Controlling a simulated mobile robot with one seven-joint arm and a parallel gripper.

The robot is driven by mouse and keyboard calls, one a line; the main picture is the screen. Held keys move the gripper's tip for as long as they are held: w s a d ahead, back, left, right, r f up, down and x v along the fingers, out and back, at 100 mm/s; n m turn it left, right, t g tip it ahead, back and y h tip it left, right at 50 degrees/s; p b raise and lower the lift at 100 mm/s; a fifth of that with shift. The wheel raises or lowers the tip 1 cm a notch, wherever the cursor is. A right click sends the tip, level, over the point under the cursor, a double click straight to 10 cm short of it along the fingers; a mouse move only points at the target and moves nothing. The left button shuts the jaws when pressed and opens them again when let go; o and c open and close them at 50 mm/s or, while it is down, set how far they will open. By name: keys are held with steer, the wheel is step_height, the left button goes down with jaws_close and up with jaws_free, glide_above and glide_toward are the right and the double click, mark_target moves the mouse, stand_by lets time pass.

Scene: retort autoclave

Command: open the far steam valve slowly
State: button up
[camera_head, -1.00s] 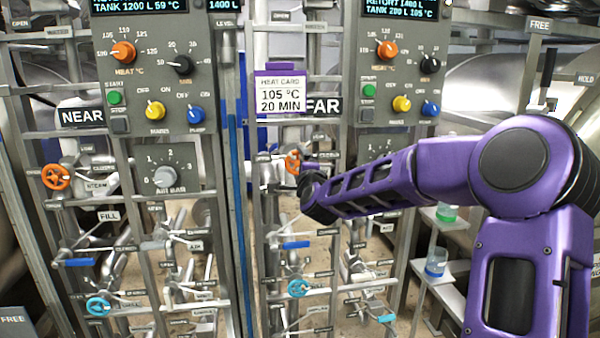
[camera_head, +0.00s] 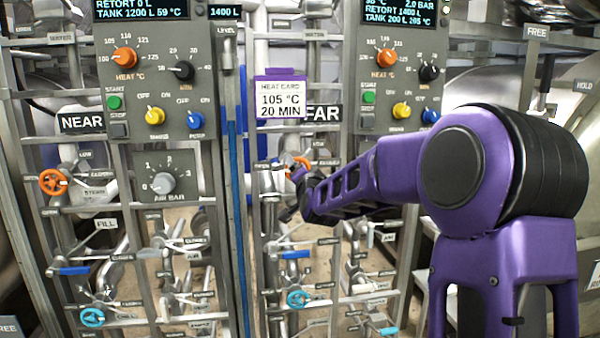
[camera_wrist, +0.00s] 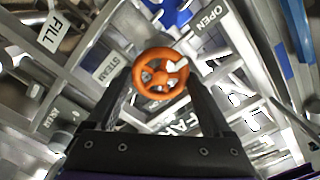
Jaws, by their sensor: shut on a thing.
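The far steam valve is an orange handwheel (camera_head: 303,161) under the FAR sign (camera_head: 322,113) in the head view, partly hidden by my gripper (camera_head: 297,185). In the wrist view the handwheel (camera_wrist: 147,83) sits between the two dark fingers of my gripper (camera_wrist: 162,88), which is shut on it. A pale mark shows on the wheel's right side. A STEAM label (camera_wrist: 110,68) is left of the wheel and an OPEN label (camera_wrist: 210,17) is at the upper right.
A similar orange handwheel (camera_head: 53,182) is on the NEAR side at left. Teal handwheels (camera_head: 93,317) and blue levers sit lower on the pipe racks. The far control panel (camera_head: 400,75) is above my forearm. A heat card (camera_head: 283,105) reads 105 °C, 20 MIN.

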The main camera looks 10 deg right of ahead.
steer(key=shift+n, duration=0.5)
steer(key=o, duration=1.1)
steer(key=shift+o, duration=0.2)
steer(key=shift+s, duration=0.1)
